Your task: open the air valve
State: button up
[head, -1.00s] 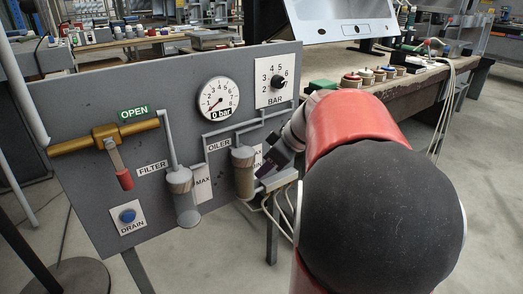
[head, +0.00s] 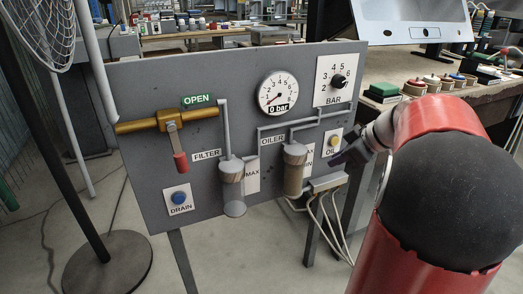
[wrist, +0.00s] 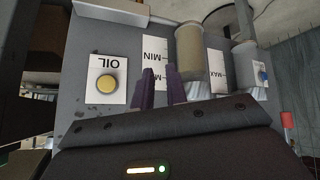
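The air valve is a brass fitting (head: 170,120) on a horizontal pipe at the panel's upper left, beside a green OPEN sign (head: 197,100). Its lever, with a red grip (head: 181,162), hangs down, slightly tilted. A red patch at the right of the wrist view (wrist: 287,119) looks like this grip. The pressure gauge (head: 277,93) reads 0 bar. My gripper (head: 343,157) is at the panel's right side, near the yellow OIL button (head: 333,141), well right of the valve. In the wrist view its two dark fingers (wrist: 160,88) stand a little apart with nothing between them.
The panel (head: 130,85) also carries a filter bowl (head: 232,172), an oiler (head: 294,170), a blue DRAIN button (head: 179,198) and a black pressure knob (head: 338,81). A stand with a round base (head: 97,270) is at the left. Open floor lies before the panel.

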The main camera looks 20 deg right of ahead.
jog(key=shift+c, duration=1.1)
jog(key=a+g, duration=0.1)
jog(key=a, duration=0.4)
jog(key=s+a+m+g, duration=0.1)
jog(key=a, duration=0.5)
jog(key=a+g, duration=0.2)
jog(key=a, duration=0.3)
jog(key=shift+s+a+r+m+h, duration=0.15)
jog(key=shift+a+r+m+h, duration=0.15)
jog(key=shift+a, duration=0.1)
grip_shut()
jog(key=m+h+p, duration=0.2)
jog(key=m+h, duration=0.6)
jog(key=h, duration=0.1)
send_near(178, 150)
jog(key=a+f, duration=0.2)
jog(key=a, duration=0.2)
jog(key=shift+m+t, duration=0.3)
jog(key=x, duration=0.3)
jog(key=b+x, duration=0.1)
jog(key=x, duration=0.2)
jog(key=b+x, duration=0.1)
jog(key=x, duration=0.2)
jog(key=shift+s+d+f, duration=0.15)
jog(key=shift+d+f, duration=0.05)
jog(key=shift+d, duration=0.2)
jog(key=shift+d+f, duration=0.1)
jog(key=shift+d, duration=0.05)
